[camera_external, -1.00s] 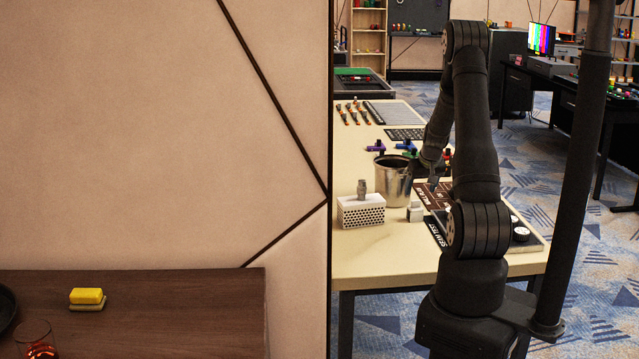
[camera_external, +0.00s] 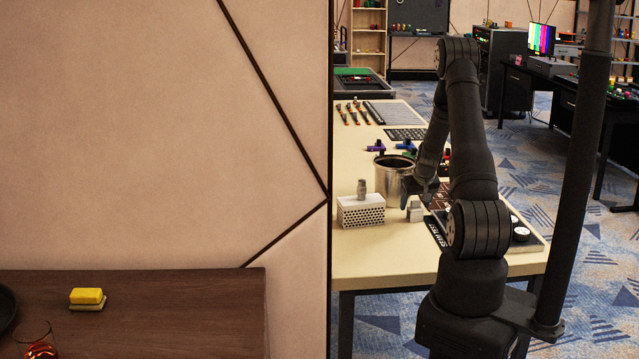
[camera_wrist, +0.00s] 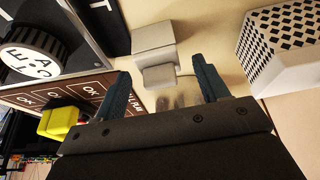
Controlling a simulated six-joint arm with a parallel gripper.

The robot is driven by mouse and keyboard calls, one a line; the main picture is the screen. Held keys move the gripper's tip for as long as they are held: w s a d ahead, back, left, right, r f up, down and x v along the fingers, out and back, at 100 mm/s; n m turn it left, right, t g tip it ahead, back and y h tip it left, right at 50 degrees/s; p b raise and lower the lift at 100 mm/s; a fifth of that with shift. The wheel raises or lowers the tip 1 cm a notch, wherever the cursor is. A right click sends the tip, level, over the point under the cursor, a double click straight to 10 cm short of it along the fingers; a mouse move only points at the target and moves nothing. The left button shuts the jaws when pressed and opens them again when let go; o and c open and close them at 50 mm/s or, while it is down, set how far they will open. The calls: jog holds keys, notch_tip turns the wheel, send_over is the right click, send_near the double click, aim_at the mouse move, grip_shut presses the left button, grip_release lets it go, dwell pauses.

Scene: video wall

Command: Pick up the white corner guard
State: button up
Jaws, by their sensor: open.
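The white corner guard (camera_wrist: 153,37) is a small pale stepped block on the table, seen in the wrist view just beyond my fingertips. It also shows in the external view (camera_external: 415,212), on the tabletop close below my gripper (camera_external: 416,193). In the wrist view my gripper (camera_wrist: 160,75) is open and empty, with one dark finger on each side of the lower step of the block. The gap between fingers and block is small; I cannot tell whether they touch.
A white perforated box (camera_external: 361,212) stands left of the block, close to a finger in the wrist view (camera_wrist: 287,45). A metal pot (camera_external: 391,184) is behind it. A brown board marked OK (camera_wrist: 75,95) and a dark tray with round labelled pieces (camera_external: 520,234) lie to the right.

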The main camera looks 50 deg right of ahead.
jog(key=c, duration=1.1)
jog(key=shift+o, duration=0.2)
jog(key=shift+r, duration=0.1)
